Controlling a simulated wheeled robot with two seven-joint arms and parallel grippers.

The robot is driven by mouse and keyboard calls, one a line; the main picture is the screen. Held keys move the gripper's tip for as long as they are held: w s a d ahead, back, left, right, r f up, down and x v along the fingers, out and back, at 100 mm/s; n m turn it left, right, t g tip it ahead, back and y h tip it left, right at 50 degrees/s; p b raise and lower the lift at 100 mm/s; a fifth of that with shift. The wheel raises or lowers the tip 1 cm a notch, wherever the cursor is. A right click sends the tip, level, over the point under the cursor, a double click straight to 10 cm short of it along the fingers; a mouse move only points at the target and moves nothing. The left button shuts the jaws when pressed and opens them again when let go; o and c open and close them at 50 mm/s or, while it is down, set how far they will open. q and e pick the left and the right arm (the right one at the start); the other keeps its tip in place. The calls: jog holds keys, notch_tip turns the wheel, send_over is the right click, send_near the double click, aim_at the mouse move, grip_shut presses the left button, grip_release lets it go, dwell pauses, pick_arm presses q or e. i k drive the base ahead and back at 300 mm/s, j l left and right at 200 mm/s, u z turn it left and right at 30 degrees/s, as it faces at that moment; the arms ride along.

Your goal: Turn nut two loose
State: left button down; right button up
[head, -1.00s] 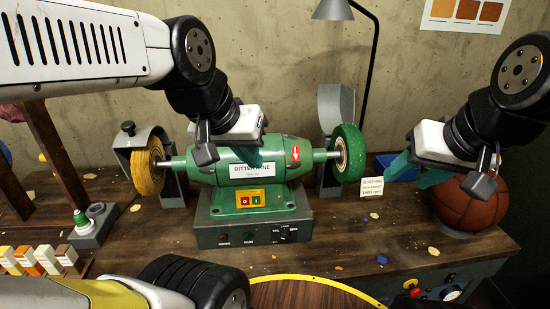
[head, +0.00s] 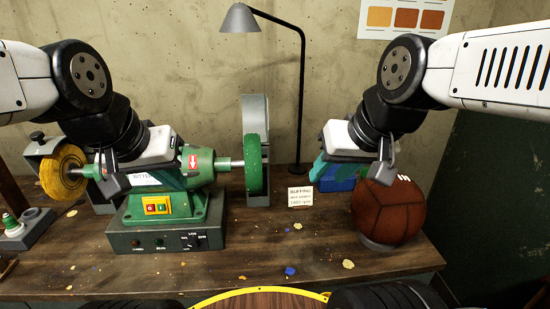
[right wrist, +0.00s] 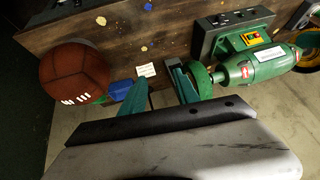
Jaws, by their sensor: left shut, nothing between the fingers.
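The green buffing machine (head: 198,172) stands on the bench, with a yellow wheel (head: 62,172) on its left shaft and a green wheel (head: 252,164) on its right shaft. I cannot make out nut two on either shaft; it is hidden or too small to tell. My left gripper (head: 172,181) is shut and empty, in front of the machine's body and covering part of its label. My right gripper (head: 328,168) is to the right of the green wheel, apart from it. In the right wrist view its teal fingers (right wrist: 158,92) are spread, with nothing between them.
A brown leather ball (head: 390,215) sits at the bench's right, close to my right gripper. A blue tray (head: 338,184), a small sign (head: 301,197) and a desk lamp (head: 240,20) stand near it. The bench (head: 235,235) front is mostly clear, with scattered scraps.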

aim_at(265, 162)
jog(key=l+u, duration=0.2)
jog(key=l, duration=0.15)
jog(key=k+l+u, duration=0.15)
jog(key=l, duration=0.2)
jog(key=l+u, duration=0.2)
jog(key=l, duration=0.15)
jog(key=u, duration=0.8)
jog(key=z, duration=0.8)
jog(key=l+z, duration=0.35)
jog(key=l, duration=0.9)
